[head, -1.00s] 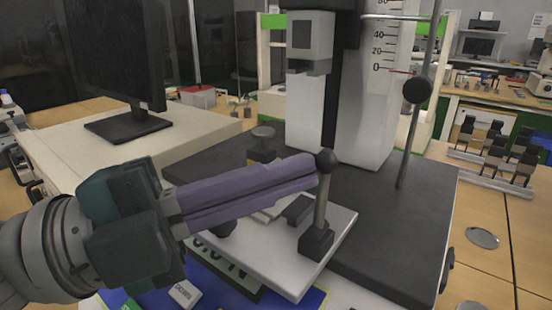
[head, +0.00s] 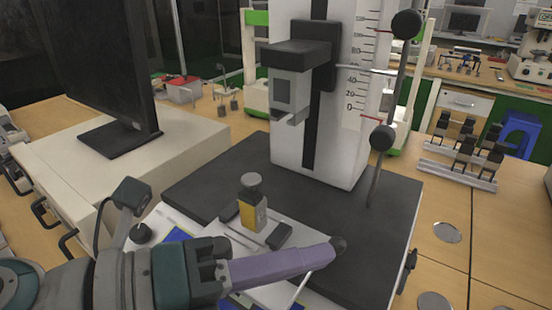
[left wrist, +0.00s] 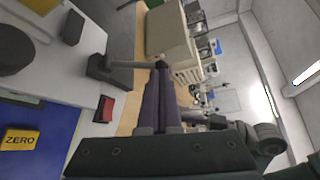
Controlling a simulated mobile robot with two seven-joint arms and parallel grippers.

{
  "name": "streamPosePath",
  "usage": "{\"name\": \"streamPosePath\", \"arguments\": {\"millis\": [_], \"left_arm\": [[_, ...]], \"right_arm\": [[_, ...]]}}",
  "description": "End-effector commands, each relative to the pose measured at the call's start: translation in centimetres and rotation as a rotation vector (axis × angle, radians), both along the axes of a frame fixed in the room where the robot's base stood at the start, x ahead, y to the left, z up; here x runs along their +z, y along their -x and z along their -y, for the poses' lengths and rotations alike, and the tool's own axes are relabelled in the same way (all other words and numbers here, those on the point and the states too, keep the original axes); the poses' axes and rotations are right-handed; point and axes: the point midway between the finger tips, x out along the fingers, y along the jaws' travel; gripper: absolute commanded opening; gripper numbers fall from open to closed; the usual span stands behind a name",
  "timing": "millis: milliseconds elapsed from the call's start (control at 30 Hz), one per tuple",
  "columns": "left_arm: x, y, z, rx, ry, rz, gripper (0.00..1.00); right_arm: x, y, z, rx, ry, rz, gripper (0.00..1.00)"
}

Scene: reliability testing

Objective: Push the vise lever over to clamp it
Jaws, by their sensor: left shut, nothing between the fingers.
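My left gripper (head: 332,252) is shut and empty, with its purple fingers pointing right across the vise in the head view. The lever's dark knob (head: 339,243) shows just at the fingertips. The fingers hide its rod and base in that view. In the left wrist view the lever's rod (left wrist: 132,64) rises from a dark base (left wrist: 102,68) on the white plate, and its end meets the fingertips (left wrist: 161,66). I cannot tell whether they touch. A yellow block (head: 252,216) with a grey cap stands upright beside a dark vise block (head: 279,236). My right gripper is not in view.
The test stand's grey head (head: 290,92) hangs above the vise. A vertical rod with dark knobs (head: 382,138) stands at right. A monitor (head: 85,60) on a white cabinet is at left. A red button (left wrist: 105,108) and yellow ZERO button (left wrist: 20,138) are close by.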

Motion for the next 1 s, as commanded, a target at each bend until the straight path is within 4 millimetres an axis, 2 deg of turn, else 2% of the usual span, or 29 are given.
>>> {"name": "streamPosePath", "arguments": {"millis": [33,100,367,433,1000], "left_arm": [[1.0,0.2,0.3,-0.001,-0.036,0.026,0.0],[0.8,0.4,0.6,-0.002,-0.09,0.064,0.0],[-0.5,1.2,1.6,-0.002,-0.271,0.197,0.0],[-1.1,1.2,1.6,0.0,-0.282,0.206,0.0],[-1.8,0.4,0.5,0.0,-0.278,0.202,0.0]], "right_arm": [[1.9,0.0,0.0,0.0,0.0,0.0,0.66],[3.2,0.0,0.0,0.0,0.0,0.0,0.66],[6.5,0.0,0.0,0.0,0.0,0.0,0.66],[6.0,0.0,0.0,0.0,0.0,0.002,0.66],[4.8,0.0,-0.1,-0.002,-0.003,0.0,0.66]]}}
